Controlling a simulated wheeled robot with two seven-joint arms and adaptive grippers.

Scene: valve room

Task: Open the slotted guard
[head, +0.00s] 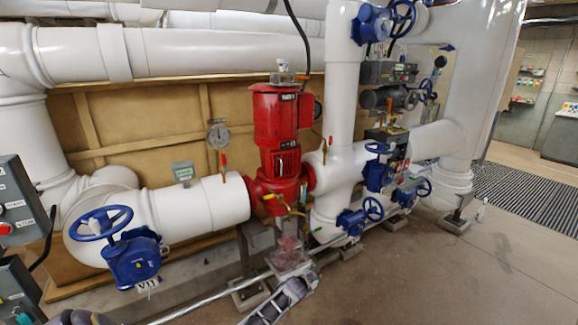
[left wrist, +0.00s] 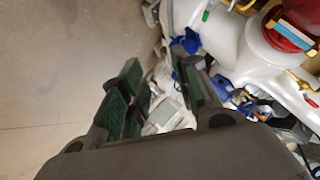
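I cannot tell for sure which part is the slotted guard. In the head view the upright red pump (head: 276,120) has a ribbed section at mid-height. My left gripper (left wrist: 165,88) shows in the left wrist view. Its two green-padded fingers stand apart with only background seen between them. It is not clearly seen in the head view. My right gripper is not clearly seen in either view.
Thick white pipes (head: 195,208) run left and right of the pump. A blue handwheel valve (head: 133,258) stands front left, with several blue valves at right. Control boxes (head: 15,200) edge the left. A silver rod (head: 225,292) runs low. Floor (head: 470,280) at right is clear.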

